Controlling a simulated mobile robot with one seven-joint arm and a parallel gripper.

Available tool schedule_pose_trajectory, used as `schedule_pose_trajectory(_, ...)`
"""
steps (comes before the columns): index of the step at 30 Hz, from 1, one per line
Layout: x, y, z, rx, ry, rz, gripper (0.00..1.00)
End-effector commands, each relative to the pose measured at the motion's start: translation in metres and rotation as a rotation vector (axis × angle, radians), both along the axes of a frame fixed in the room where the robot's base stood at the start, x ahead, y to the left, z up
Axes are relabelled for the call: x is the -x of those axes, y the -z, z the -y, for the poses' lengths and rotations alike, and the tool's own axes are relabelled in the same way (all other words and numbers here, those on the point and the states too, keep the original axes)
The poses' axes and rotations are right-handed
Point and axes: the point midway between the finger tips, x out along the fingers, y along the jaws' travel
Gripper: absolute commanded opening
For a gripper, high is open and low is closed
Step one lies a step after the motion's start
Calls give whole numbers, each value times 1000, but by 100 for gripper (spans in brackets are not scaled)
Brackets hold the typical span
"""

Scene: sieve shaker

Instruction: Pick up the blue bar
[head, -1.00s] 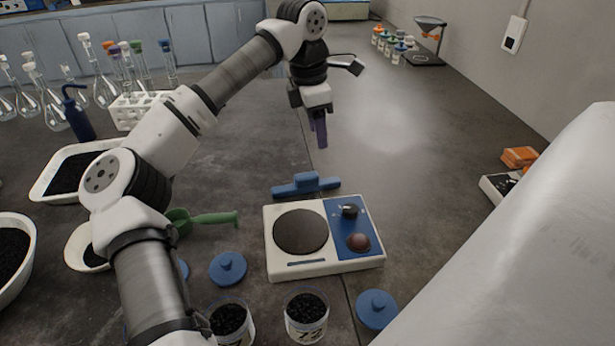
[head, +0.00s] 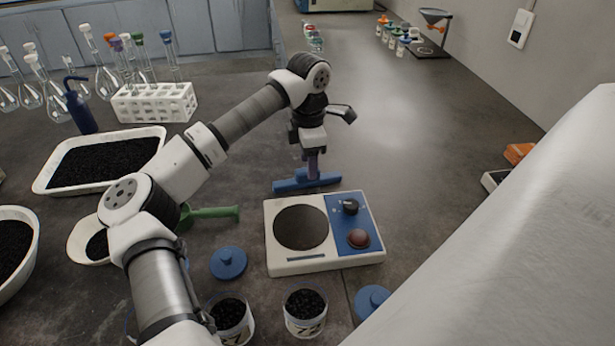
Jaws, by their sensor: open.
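The blue bar (head: 290,186) lies on the dark bench just behind the white and blue shaker base (head: 295,263). It has a raised middle part. My gripper (head: 312,176) points down over the bar, with its purple fingers at the bar's raised middle. The gripper is open, and its fingers hide part of the bar. I cannot tell whether the fingers touch it.
A green scoop (head: 212,213) lies left of the shaker base. Blue lids (head: 229,263) and jars of black grains (head: 305,312) stand in front. A white tray of black grains (head: 152,137) and a flask rack (head: 155,103) are at left.

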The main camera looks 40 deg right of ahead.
Motion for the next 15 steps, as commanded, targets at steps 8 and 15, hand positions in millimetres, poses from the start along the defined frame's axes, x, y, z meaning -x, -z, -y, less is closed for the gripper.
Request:
schedule_pose_trajectory(8, 0, 33, -2, 1, 1, -2, 49)
schedule_pose_trajectory(15, 0, 36, -2, 1, 1, 0, 49)
